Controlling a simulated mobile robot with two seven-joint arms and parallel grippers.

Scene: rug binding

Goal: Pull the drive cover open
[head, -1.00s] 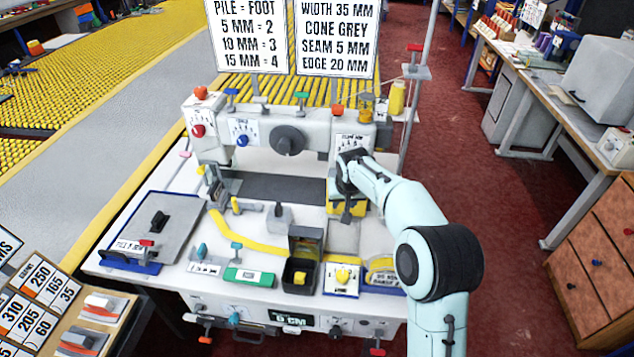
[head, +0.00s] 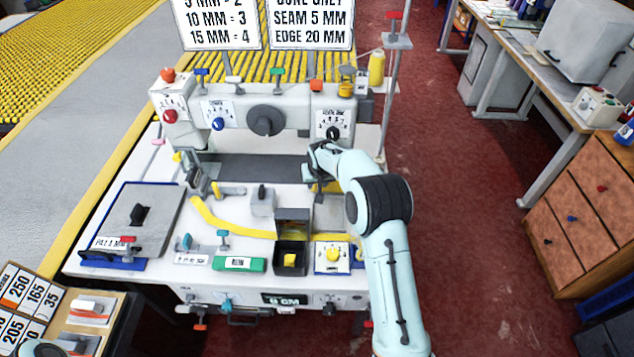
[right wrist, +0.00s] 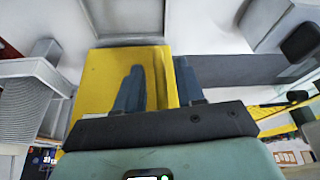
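A yellow box-like part (head: 327,187) sits low at the right end of the machine head, under my right gripper (head: 318,171). I cannot tell for sure that it is the drive cover. In the right wrist view the yellow part (right wrist: 98,75) fills the space in front of the gripper (right wrist: 159,88). One dark blue finger lies across its face and the other is along its right edge. The fingers stand apart with yellow between them. I cannot tell whether they grip it.
The white machine table (head: 160,165) carries a grey plate with a black handle (head: 138,213), a yellow strip (head: 235,232), a green block (head: 238,264) and a black bin (head: 291,259). A wooden drawer cabinet (head: 585,205) stands at the right. The red floor between is clear.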

